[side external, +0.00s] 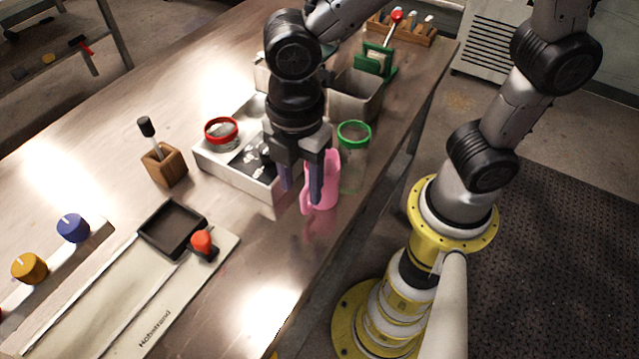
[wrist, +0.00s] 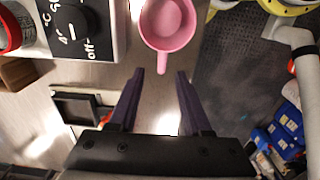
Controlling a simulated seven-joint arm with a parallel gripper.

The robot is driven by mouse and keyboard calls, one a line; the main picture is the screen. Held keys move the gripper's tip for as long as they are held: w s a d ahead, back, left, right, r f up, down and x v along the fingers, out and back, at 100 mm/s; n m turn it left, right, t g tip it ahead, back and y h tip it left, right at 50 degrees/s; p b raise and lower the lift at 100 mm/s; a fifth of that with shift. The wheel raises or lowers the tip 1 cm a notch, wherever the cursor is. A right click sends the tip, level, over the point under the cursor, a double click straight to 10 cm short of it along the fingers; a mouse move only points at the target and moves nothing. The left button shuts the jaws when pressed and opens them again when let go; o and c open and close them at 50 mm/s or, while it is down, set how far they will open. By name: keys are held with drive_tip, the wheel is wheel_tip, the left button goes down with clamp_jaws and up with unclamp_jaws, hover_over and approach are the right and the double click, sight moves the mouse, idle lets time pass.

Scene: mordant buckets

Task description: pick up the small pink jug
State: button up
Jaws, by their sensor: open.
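The small pink jug (side external: 328,187) stands on the metal bench near its front edge, partly hidden behind my gripper in the side view. In the wrist view the jug (wrist: 168,22) is seen from above, with its open mouth at the top centre and its handle pointing down the picture. My gripper (side external: 300,194) points down beside the jug with its fingers apart. In the wrist view my gripper (wrist: 160,73) is open and empty, and the handle's end appears in line with the gap between the fingertips. I cannot tell whether a finger touches the jug.
A white box with a dial (side external: 215,161) and a red-rimmed jar (side external: 221,131) are left of the jug. A green-rimmed glass jar (side external: 354,134) stands close behind it. A wooden block (side external: 164,166) holds a brush. Bare bench lies in front of the jug.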

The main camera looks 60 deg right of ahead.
sight(305, 205)
drive_tip(key=shift+d+f, duration=0.15)
drive_tip(key=shift+f, duration=1.45)
drive_tip(key=shift+d+f, duration=0.1)
drive_tip(key=shift+f, duration=1.45)
clamp_jaws()
